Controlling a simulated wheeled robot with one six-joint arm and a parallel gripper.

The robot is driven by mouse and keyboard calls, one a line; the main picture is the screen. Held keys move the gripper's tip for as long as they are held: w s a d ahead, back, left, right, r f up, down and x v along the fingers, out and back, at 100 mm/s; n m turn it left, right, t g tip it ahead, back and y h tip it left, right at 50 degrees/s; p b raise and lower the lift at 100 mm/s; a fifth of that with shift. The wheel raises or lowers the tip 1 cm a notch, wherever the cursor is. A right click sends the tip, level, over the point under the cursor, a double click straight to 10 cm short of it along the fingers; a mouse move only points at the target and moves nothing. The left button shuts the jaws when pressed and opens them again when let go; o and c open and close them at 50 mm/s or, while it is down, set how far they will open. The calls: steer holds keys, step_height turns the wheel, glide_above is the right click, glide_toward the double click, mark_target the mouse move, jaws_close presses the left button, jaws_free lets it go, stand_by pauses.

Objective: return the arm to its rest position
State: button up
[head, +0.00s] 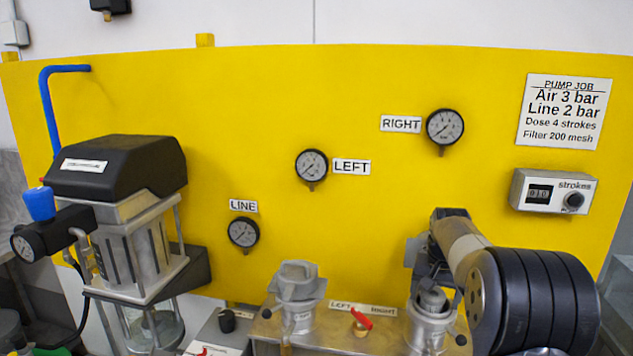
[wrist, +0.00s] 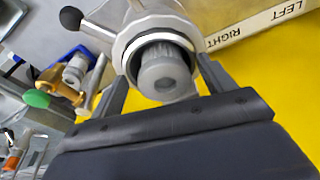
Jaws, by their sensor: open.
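My arm reaches in from the lower right of the head view, its wrist low over the right-hand grey metal housing (head: 430,325). In the wrist view my gripper (wrist: 163,78) is open, with one finger on each side of the housing's grey round core (wrist: 165,72). The fingers look apart from the core; whether either touches the housing rim I cannot tell. The core sits inside a pale ring of the housing.
A second grey housing (head: 297,295) stands to the left, with a red-handled valve (head: 360,320) between. A pump (head: 125,220) stands at far left. The yellow panel (head: 330,100) behind carries gauges, labels and a strokes counter (head: 552,192). Open space lies in front of the upper panel.

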mark_target(432, 310)
steer(key=f, duration=0.3)
steer(key=shift+s+a+f+g, duration=0.15)
steer(key=shift+s+f+g, duration=0.1)
steer(key=shift+s+g, duration=0.05)
steer(key=r, duration=0.5)
steer(key=shift+w+b, duration=0.4)
step_height(432, 310, up, 9)
steer(key=s, duration=0.2)
steer(key=f, duration=0.4)
steer(key=w+f, duration=0.1)
steer(key=f, duration=0.2)
steer(key=w+f+p, duration=0.1)
steer(key=f, duration=0.3)
steer(key=shift+f, duration=0.35)
steer(key=f, duration=0.1)
steer(key=s+f, duration=0.1)
steer(key=shift+f, duration=0.4)
steer(key=r+p, duration=0.2)
steer(key=r, duration=0.1)
steer(key=w+r+p, duration=0.1)
steer(key=r+p, duration=0.4)
steer(key=r, duration=0.1)
steer(key=shift+w+d+r, duration=0.15)
steer(key=shift+w+d, duration=0.15)
steer(key=shift+w, duration=0.05)
steer(key=shift+r+p, duration=0.7)
steer(key=shift+p, duration=0.15)
